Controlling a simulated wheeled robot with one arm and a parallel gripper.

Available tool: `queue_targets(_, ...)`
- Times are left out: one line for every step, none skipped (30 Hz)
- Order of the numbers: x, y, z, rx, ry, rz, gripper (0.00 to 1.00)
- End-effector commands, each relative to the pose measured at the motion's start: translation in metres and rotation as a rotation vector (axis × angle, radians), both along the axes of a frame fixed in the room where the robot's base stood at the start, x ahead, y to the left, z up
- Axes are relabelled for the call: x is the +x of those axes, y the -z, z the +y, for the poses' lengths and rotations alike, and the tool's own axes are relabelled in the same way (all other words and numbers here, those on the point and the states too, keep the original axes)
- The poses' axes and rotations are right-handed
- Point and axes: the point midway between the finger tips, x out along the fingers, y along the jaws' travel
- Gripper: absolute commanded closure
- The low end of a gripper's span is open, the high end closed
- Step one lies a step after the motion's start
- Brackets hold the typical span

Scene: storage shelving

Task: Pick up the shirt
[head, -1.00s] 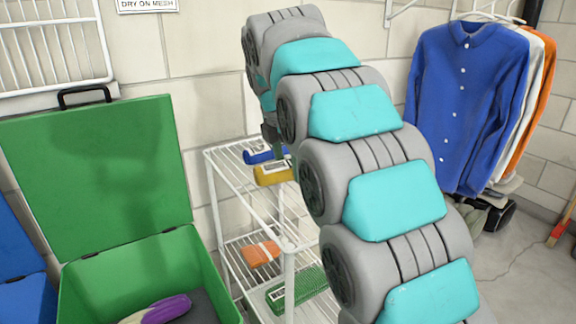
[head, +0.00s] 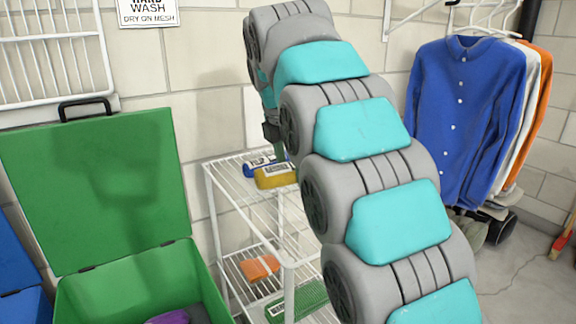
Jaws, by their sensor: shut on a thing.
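A blue button-up shirt (head: 466,115) hangs on the rack at the right, in front of a white and an orange garment. My gripper (head: 279,152) is at the upper shelf, far left of the shirt and mostly hidden behind my arm. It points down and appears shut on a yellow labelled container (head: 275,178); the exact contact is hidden. The shirt is apart from my gripper.
A blue container (head: 262,168) lies behind the yellow one on the white wire shelf (head: 225,172). Orange (head: 260,268) and green (head: 297,300) items lie on the lower shelf. An open green bin (head: 100,185) with a purple item (head: 168,318) stands at left.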

Motion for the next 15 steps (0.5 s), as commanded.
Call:
queue_targets(-0.004,0.000,-0.002,0.001,0.000,-0.001,0.90)
queue_targets(-0.005,0.000,-0.002,0.001,0.000,-0.001,0.90)
queue_targets(-0.008,-0.001,-0.004,0.000,0.001,-0.002,0.90)
queue_targets(-0.011,-0.001,-0.005,0.001,0.001,-0.001,0.90)
queue_targets(-0.014,-0.002,-0.006,0.000,0.001,-0.002,0.90)
queue_targets(-0.017,-0.002,-0.008,0.000,0.001,-0.002,0.90)
queue_targets(-0.021,-0.002,-0.009,-0.001,0.001,-0.001,0.90)
queue_targets(-0.024,-0.002,-0.011,0.000,0.001,0.001,0.90)
queue_targets(-0.029,-0.003,-0.013,0.000,0.001,0.001,0.90)
queue_targets(-0.032,-0.003,-0.014,0.000,0.001,0.000,0.90)
queue_targets(-0.037,-0.003,-0.016,-0.001,0.001,-0.001,0.90)
queue_targets(-0.044,-0.005,-0.019,0.000,0.002,-0.002,0.90)
queue_targets(-0.050,-0.005,-0.022,0.000,0.002,-0.002,0.90)
queue_targets(-0.055,-0.005,-0.024,0.000,0.002,-0.002,0.90)
queue_targets(-0.062,-0.006,-0.027,0.001,0.002,-0.002,0.90)
